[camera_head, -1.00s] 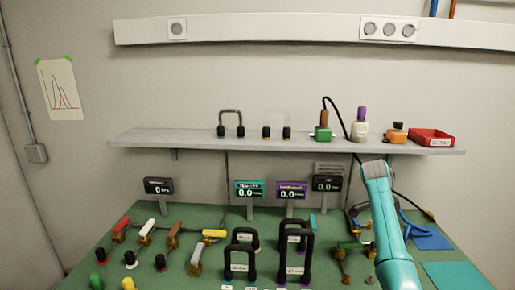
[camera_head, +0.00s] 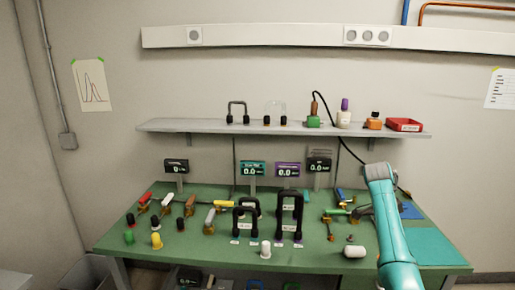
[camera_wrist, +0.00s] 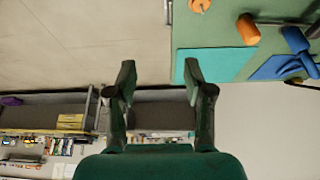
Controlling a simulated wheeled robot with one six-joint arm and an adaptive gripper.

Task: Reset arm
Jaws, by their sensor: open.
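My arm, teal, shows at the right of the head view, raised in front of the right side of the green workbench (camera_head: 180,255). My gripper (camera_wrist: 160,80) shows in the wrist view with its two dark fingers spread apart and nothing between them. The fingers are over floor beside the bench edge, apart from the bench. In the head view the gripper itself cannot be made out.
The bench carries black handles (camera_head: 291,205), a white cylinder (camera_head: 355,251), colored knobs and small displays (camera_head: 253,168). A shelf (camera_head: 200,126) behind holds a red tray (camera_head: 404,125). The teal mat (camera_wrist: 215,65) lies near the bench edge.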

